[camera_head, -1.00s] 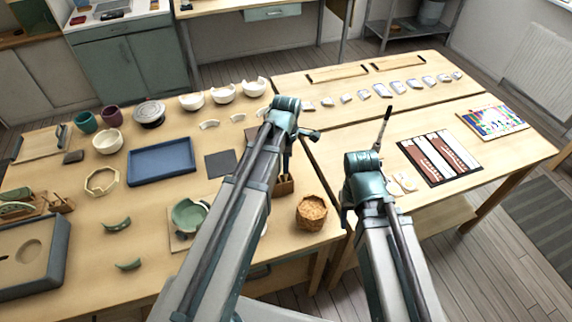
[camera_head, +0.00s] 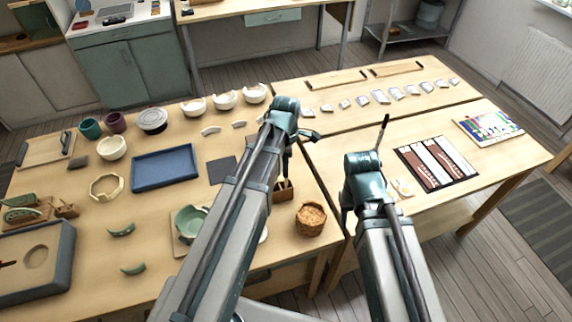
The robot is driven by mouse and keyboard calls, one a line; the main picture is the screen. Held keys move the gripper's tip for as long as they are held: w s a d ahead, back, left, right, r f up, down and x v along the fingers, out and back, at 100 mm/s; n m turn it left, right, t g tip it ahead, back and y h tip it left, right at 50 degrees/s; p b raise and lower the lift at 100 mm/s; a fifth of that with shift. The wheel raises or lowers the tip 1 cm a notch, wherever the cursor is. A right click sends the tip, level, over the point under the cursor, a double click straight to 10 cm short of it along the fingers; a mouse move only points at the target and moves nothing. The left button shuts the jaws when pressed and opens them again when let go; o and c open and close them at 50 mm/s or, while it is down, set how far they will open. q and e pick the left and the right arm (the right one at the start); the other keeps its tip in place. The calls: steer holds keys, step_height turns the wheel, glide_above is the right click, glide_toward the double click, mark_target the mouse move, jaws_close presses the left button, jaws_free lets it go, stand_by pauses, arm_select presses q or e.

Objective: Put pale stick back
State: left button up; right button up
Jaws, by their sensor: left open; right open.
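I cannot single out a pale stick with certainty. A thin upright stick (camera_head: 382,132), dark at the top and paler lower down, rises just behind my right gripper; its foot is hidden. My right gripper (camera_head: 349,212) is open, over the near left part of the right table; its fingers are mostly hidden by the wrist. My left gripper (camera_head: 298,140) is open above the right edge of the left table. A small wooden block holder (camera_head: 284,191) stands below it, partly hidden by the arm. Another small wooden holder (camera_head: 66,209) with short sticks stands at the far left.
A blue tray (camera_head: 164,167), a woven basket (camera_head: 311,219), a green bowl (camera_head: 190,222) and several pale bowls crowd the left table (camera_head: 140,215). The right table (camera_head: 335,150) carries a dark panel with strips (camera_head: 437,161) and a colourful board (camera_head: 489,128).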

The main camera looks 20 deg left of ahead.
arm_select(q)
step_height(320, 180, up, 9)
steer(key=p, duration=0.8)
steer(key=s+d+m, duration=0.5)
steer(key=s+m, duration=0.2)
steer(key=m, duration=0.5)
steer(key=s+d+m+y, duration=0.1)
steer(key=s+d+m, duration=0.4)
steer(key=m, duration=0.7)
steer(key=shift+s+d, duration=0.25)
steer(key=shift+s, duration=0.9)
arm_select(e)
step_height(320, 180, up, 9)
steer(key=shift+f, duration=0.15)
arm_select(q)
steer(key=shift+f, duration=0.1)
step_height(320, 180, down, 6)
steer(key=b, duration=0.6)
steer(key=shift+b, duration=0.3)
arm_select(e)
step_height(320, 180, down, 6)
arm_select(q)
steer(key=shift+f, duration=0.1)
arm_select(e)
steer(key=shift+f, duration=0.1)
